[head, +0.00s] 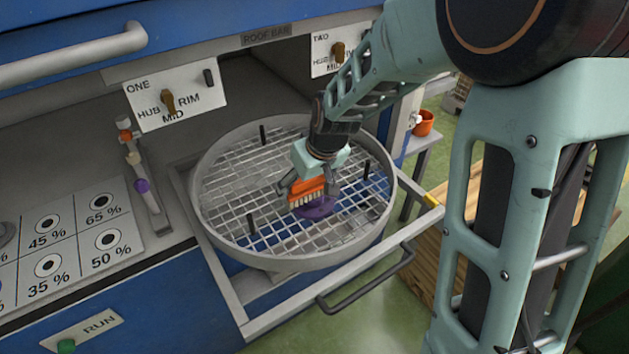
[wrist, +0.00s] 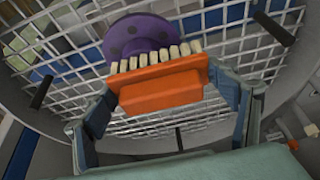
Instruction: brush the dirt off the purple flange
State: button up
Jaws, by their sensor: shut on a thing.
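The purple flange (head: 318,208) lies on the wire mesh of the round turntable basket (head: 212,226), right of its middle in the head view. In the wrist view the flange (wrist: 135,38) shows as a disc with a raised hub and dark spots. My gripper (head: 310,187) is shut on an orange brush (head: 306,186) with pale bristles. In the wrist view my gripper's fingers (wrist: 172,100) hold the brush (wrist: 162,90) by its sides, bristles toward the flange. The bristles overlap the flange's near edge; I cannot tell if they touch it.
Several dark upright pegs (head: 252,224) stand in the basket. The basket sits on a pulled-out drawer frame (head: 290,300) with a black handle (head: 367,280). Dial panels (head: 175,97) are behind, a percentage board (head: 75,240) is left, and an orange pot (head: 423,122) is right.

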aim_at(322, 177)
jog(key=shift+s+a, duration=0.2)
jog(key=shift+w+d+f, duration=0.1)
jog(key=shift+w+d, duration=0.35)
jog(key=shift+d, duration=0.25)
jog(key=shift+w+d, duration=0.45)
jog(key=shift+d, duration=0.25)
jog(key=shift+w+d+f, duration=0.1)
jog(key=shift+w+d, duration=0.35)
jog(key=shift+d, duration=0.25)
jog(key=shift+s+a+r+b, duration=0.15)
jog(key=shift+s+a, duration=0.3)
jog(key=shift+a, duration=0.25)
jog(key=shift+s+a+f+b, duration=0.1)
jog(key=shift+s+a+b, duration=0.1)
jog(key=shift+s+a, duration=0.4)
jog(key=shift+s+a+r+b, duration=0.15)
jog(key=shift+s+a, duration=0.2)
jog(key=shift+a, duration=0.45)
jog(key=shift+w+d, duration=0.75)
jog(key=shift+d, duration=0.3)
jog(key=shift+w+d, duration=0.7)
jog(key=shift+d, duration=0.3)
jog(key=shift+r, duration=0.1)
notch_tip(322, 177, up, 8)
jog(key=p, duration=0.5)
jog(key=shift+p, duration=0.3)
